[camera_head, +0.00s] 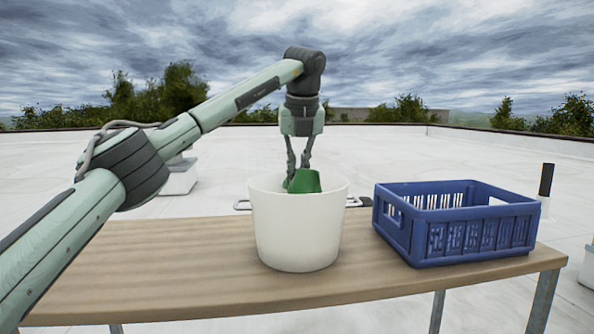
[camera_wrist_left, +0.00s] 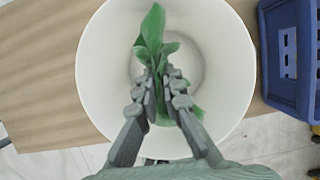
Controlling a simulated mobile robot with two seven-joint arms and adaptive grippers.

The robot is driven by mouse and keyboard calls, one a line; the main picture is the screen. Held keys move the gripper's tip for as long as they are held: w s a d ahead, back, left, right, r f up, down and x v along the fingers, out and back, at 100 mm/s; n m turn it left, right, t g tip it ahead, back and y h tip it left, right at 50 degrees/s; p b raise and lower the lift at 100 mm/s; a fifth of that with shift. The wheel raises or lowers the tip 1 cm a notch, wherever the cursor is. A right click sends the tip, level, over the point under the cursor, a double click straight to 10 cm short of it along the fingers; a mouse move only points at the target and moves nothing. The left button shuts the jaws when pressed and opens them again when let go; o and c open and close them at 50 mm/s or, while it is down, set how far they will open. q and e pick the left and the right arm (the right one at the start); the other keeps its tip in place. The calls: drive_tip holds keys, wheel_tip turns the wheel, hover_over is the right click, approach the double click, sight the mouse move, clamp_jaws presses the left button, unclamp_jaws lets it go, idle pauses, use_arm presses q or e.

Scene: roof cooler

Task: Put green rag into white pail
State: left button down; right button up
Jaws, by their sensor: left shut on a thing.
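The white pail (camera_head: 298,235) stands upright on the wooden table. My left gripper (camera_head: 297,168) points straight down over the pail's mouth, its fingertips at about rim height. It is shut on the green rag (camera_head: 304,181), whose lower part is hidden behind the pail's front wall. In the left wrist view the green rag (camera_wrist_left: 154,42) is pinched between the two fingers (camera_wrist_left: 164,88) and lies within the circle of the white pail's rim (camera_wrist_left: 92,75). I cannot tell whether the rag touches the pail's inside. My right gripper is not in view.
A blue crate (camera_head: 462,240) stands on the table (camera_head: 150,262) just right of the pail. The table's left part is bare.

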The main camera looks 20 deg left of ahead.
use_arm(q)
drive_tip(key=shift+w+f, duration=0.1)
drive_tip(key=shift+f, duration=0.3)
drive_tip(key=c, duration=1.6)
unclamp_jaws()
drive_tip(key=o, duration=0.6)
drive_tip(key=o, duration=0.6)
